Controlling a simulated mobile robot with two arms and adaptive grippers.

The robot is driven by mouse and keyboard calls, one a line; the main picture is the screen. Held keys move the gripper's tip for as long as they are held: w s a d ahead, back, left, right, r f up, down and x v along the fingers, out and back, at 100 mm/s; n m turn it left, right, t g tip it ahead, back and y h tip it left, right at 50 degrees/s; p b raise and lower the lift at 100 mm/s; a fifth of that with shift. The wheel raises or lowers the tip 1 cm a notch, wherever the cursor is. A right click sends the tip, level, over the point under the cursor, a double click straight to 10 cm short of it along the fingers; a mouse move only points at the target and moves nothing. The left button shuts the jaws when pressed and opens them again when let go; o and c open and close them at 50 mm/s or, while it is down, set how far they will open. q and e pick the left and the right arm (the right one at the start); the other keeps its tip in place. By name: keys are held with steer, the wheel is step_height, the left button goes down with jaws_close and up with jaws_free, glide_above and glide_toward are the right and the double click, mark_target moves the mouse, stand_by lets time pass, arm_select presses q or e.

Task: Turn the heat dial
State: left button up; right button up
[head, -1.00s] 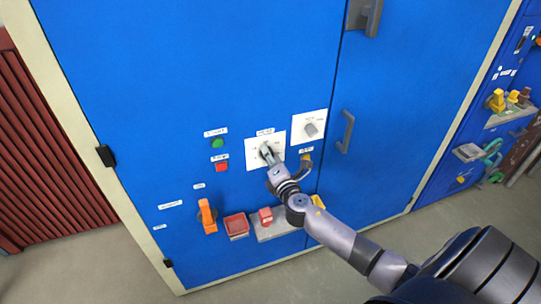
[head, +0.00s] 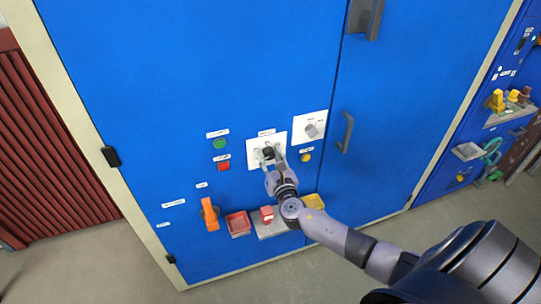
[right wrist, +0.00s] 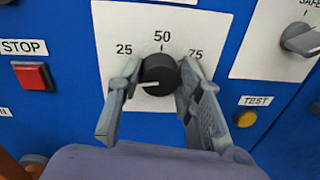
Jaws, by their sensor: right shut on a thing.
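The heat dial (right wrist: 160,76) is a black round knob on a white plate marked 25, 50 and 75 in the right wrist view. Its white pointer line points left, a little below the 25 mark. In the head view the dial (head: 268,152) sits on its plate on the blue cabinet front. My right gripper (right wrist: 160,70) has one finger on each side of the dial and is shut on it. In the head view the right gripper (head: 269,157) reaches the dial from below. My left gripper is not in view.
A red STOP button (right wrist: 33,76) is left of the plate. A yellow TEST button (right wrist: 246,118) and a grey selector knob (right wrist: 300,40) are to the right. A door handle (head: 346,132) stands out further right.

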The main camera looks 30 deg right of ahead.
steer(key=shift+a+f+n+p, duration=0.15)
steer(key=shift+n+p, duration=0.25)
steer(key=shift+n, duration=1.4)
steer(key=o, duration=1.2)
steer(key=shift+c, duration=0.2)
steer(key=v, duration=1.2)
